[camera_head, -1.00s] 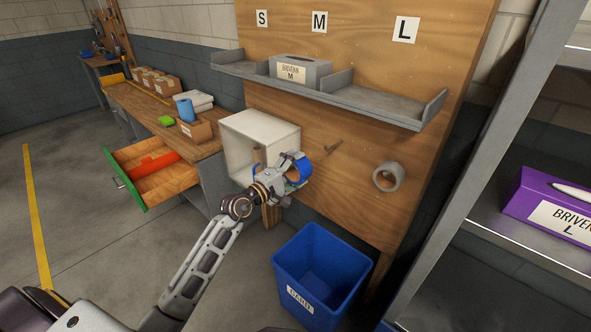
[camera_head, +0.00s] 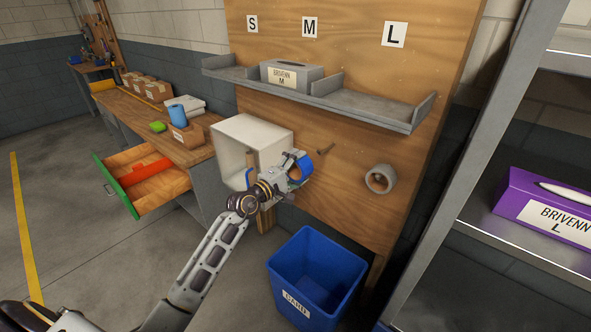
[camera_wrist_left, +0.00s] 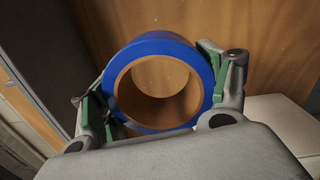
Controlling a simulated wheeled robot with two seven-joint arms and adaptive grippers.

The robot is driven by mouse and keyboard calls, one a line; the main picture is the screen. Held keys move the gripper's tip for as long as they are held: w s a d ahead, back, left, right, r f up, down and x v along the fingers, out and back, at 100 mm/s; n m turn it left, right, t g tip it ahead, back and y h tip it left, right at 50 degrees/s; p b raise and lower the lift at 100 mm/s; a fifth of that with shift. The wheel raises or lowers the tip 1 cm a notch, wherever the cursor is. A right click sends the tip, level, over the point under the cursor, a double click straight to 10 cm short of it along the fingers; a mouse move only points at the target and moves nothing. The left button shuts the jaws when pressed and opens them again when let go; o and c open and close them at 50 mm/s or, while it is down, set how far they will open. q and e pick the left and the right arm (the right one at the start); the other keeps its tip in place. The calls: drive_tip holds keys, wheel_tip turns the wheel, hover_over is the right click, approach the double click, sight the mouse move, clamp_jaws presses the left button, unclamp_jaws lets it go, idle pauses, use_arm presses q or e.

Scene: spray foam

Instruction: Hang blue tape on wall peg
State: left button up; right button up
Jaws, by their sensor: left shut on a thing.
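My left gripper (camera_head: 298,168) is shut on the blue tape (camera_head: 304,174), a blue roll with a brown core. In the left wrist view the tape (camera_wrist_left: 214,78) sits between the two fingers (camera_wrist_left: 160,95), its open hole facing the camera. The wooden wall board stands beyond it. A bare wall peg (camera_head: 325,149) sticks out of the board, up and to the right of the tape. The tape is apart from this peg. A grey roll (camera_head: 380,179) hangs on the board farther right. My right gripper is not in view.
A white open box (camera_head: 252,135) is beside the gripper, to the left. A grey shelf (camera_head: 375,109) with a grey BRIVENN M box (camera_head: 290,74) runs above. A blue bin (camera_head: 316,275) stands below. An open drawer (camera_head: 150,185) juts out at left; a metal rack is at right.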

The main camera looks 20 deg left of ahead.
use_arm(q)
drive_tip(key=shift+x, duration=2)
drive_tip(key=shift+w+d, duration=0.2)
drive_tip(key=shift+w, duration=0.45)
drive_tip(key=shift+w+d+b, duration=0.15)
drive_tip(key=shift+w+b, duration=0.15)
drive_tip(key=shift+w, duration=0.15)
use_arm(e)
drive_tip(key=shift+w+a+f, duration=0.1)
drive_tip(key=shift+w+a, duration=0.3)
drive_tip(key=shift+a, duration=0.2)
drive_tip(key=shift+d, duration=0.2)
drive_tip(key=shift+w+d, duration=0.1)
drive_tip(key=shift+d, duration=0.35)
